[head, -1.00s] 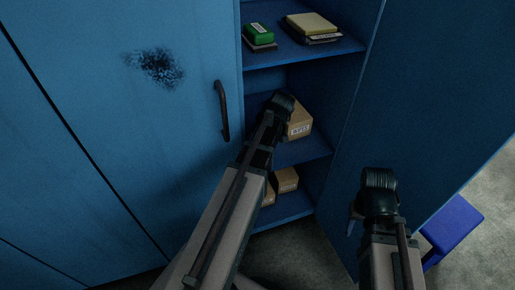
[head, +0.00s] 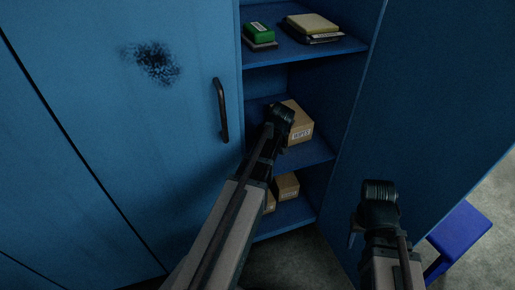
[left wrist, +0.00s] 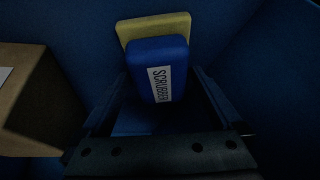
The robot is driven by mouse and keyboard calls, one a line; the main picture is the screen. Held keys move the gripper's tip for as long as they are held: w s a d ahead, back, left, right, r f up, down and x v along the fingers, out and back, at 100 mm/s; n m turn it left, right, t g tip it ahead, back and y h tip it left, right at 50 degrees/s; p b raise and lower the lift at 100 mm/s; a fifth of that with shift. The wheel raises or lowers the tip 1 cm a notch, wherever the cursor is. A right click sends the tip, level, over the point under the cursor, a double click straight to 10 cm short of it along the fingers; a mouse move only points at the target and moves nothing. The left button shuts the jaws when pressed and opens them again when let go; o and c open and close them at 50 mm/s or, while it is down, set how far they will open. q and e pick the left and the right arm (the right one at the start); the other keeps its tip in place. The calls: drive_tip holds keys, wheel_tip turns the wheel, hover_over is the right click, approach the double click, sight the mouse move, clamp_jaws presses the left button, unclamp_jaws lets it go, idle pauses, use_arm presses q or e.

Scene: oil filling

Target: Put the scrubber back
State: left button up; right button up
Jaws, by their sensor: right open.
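The scrubber (left wrist: 158,69), a blue block with a white SCRUBBER label and a yellow pad, shows in the left wrist view. It stands near the blue inner walls of the cabinet. The fingers of my left gripper (left wrist: 158,105) are spread, one on each side of it, with dark gaps between. In the head view my left arm reaches to the middle shelf (head: 312,153), and its wrist hides the scrubber and the fingers. My right gripper (head: 354,236) is low in front of the open cabinet door, mostly hidden behind its own wrist, and holds nothing visible.
A cardboard box (head: 299,122) sits right beside my left wrist. The upper shelf (head: 287,57) holds a green item (head: 258,32) and a yellow pad stack (head: 312,24). Smaller boxes (head: 286,186) sit below. The open door (head: 430,100) bounds the right. A dark smudge (head: 154,62) marks the closed door.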

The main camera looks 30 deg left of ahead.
use_arm(q)
drive_tip(key=shift+r, duration=0.15)
drive_tip(key=shift+d+r+p, duration=0.2)
drive_tip(key=shift+r+p, duration=0.3)
drive_tip(key=shift+p, duration=0.15)
drive_tip(key=p+v, duration=0.9)
drive_tip(key=v, duration=0.2)
drive_tip(key=shift+p, duration=0.4)
drive_tip(key=shift+f, duration=0.15)
